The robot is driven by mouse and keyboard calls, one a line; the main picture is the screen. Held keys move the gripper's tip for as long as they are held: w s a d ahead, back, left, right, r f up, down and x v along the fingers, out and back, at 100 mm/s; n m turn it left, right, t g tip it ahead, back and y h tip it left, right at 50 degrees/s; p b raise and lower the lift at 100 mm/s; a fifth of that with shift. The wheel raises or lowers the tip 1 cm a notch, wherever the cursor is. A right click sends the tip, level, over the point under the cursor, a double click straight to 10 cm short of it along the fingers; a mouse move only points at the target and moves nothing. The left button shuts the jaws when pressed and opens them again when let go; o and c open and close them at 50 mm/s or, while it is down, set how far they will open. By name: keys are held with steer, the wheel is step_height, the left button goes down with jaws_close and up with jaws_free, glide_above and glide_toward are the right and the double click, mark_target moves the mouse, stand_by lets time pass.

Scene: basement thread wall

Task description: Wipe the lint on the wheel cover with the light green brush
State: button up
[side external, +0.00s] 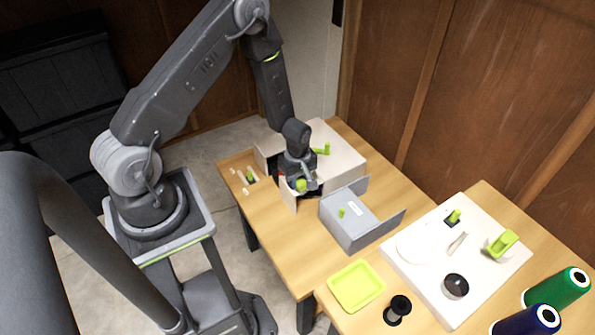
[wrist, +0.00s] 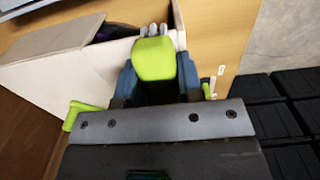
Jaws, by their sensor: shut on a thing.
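My gripper (side external: 301,184) is low beside the white box at the back of the table and is shut on a light green piece (wrist: 153,58). The piece is block-shaped, sits between the two dark blue fingers, and also shows in the side view (side external: 302,186). Pale grey rounded tips (wrist: 153,30) show just beyond it. I cannot tell whether it is the brush or a knob on the white panel (wrist: 95,68) close by. I cannot make out the wheel cover or lint for certain.
The white box (side external: 340,152) has a green lever (side external: 322,150). A grey open-sided box (side external: 345,233) stands in front. A green tray (side external: 357,287), black spool (side external: 397,309) and white board (side external: 420,278) with several parts are at right. Small pale pieces (side external: 241,176) lie at left.

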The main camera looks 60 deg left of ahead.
steer(key=w, duration=0.2)
steer(key=shift+w, duration=1.05)
steer(key=s, duration=0.4)
steer(key=shift+s+r, duration=0.1)
steer(key=shift+r, duration=4.05)
